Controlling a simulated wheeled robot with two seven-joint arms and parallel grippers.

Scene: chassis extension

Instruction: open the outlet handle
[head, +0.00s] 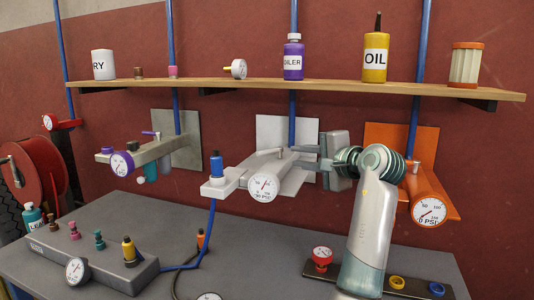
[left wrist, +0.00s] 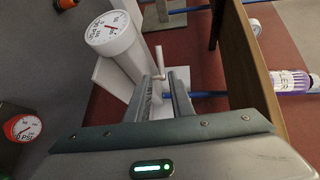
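The middle outlet (head: 270,170) is a white-grey valve body with a round pressure gauge (head: 263,186), mounted on a white wall plate. Its small handle is a pale lever (left wrist: 158,60) in the left wrist view, standing up from the body; in the head view it is small beside the fingers. My left gripper (head: 296,156) comes in from the right at the outlet. In the left wrist view its fingers (left wrist: 161,78) are apart, with the lever showing between or just past the tips. I cannot tell whether they touch it. My right gripper is not in view.
A wooden shelf (head: 215,86) with bottles and cups runs above the outlets. A purple-gauge outlet (head: 140,155) is on the left, an orange outlet (head: 425,190) close on the right. Below is a grey table (head: 150,215) with a fitting block (head: 95,255) and a blue hose (head: 208,230).

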